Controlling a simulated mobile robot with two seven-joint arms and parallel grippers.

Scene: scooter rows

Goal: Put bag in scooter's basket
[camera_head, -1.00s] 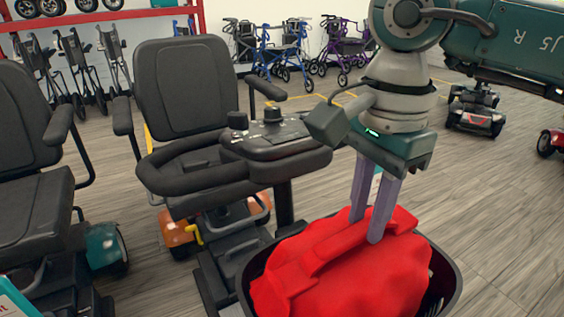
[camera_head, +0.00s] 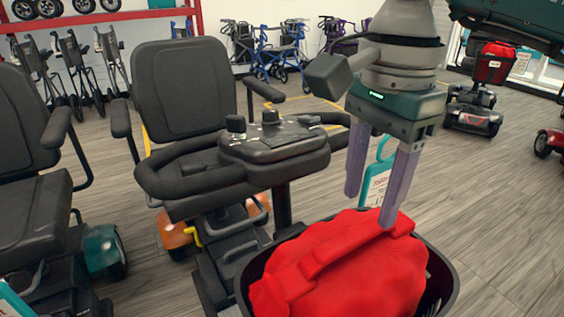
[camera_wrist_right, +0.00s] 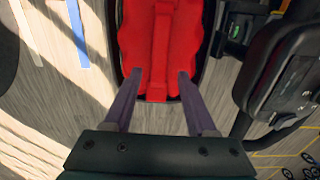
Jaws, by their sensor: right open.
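A red bag (camera_head: 345,275) with a strap across its top sits inside the black basket (camera_head: 451,290) at the front of the scooter (camera_head: 275,150). The bag rises above the basket rim. My right gripper (camera_head: 370,210) is open above the back right side of the bag, its two purple-grey fingers spread and holding nothing. In the right wrist view the bag (camera_wrist_right: 160,50) lies beyond the open fingertips (camera_wrist_right: 157,82), with the strap running between them in line. The lower part of the bag is hidden by the basket. My left gripper is not seen.
The scooter's tiller and handlebar stand just left of the basket. Another scooter seat (camera_head: 35,205) is at the left. Walkers (camera_head: 280,50) stand along the back wall. A teal-edged sign (camera_head: 377,180) is behind the gripper.

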